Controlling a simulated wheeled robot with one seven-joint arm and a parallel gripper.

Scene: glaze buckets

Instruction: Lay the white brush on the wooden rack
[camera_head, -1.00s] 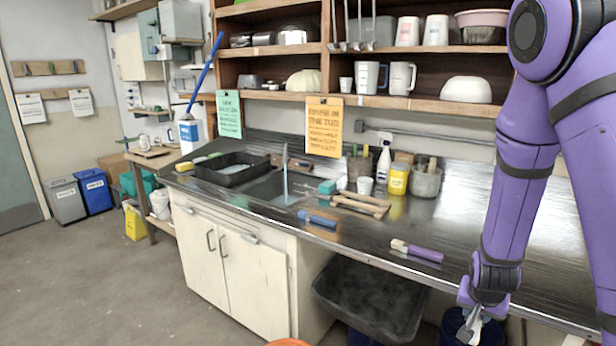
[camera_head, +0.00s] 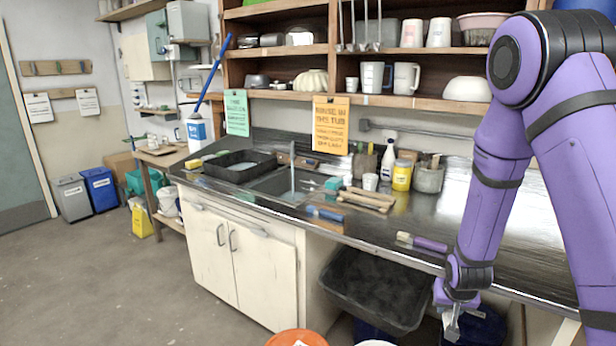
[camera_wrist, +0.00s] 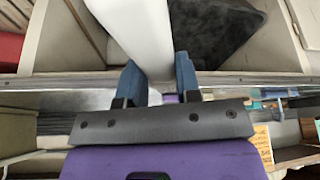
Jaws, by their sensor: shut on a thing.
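My gripper (camera_head: 452,322) hangs low in front of the counter's front edge, at the right of the head view. In the wrist view its two blue fingers (camera_wrist: 158,80) are shut on a smooth white piece of the white brush (camera_wrist: 140,30). The brush's far end runs out of that view; in the head view only a small pale part shows at the fingers. The wooden rack (camera_head: 366,199), a low slatted frame, lies on the counter right of the sink, up and to the left of my gripper and well apart from it.
A blue-handled brush (camera_head: 325,213) and a purple-handled brush (camera_head: 424,242) lie near the counter's (camera_head: 525,235) front edge. A black tub (camera_head: 375,290) sits below the counter. An orange bucket (camera_head: 298,338) stands on the floor. Cups, bottles and a crock stand behind the rack.

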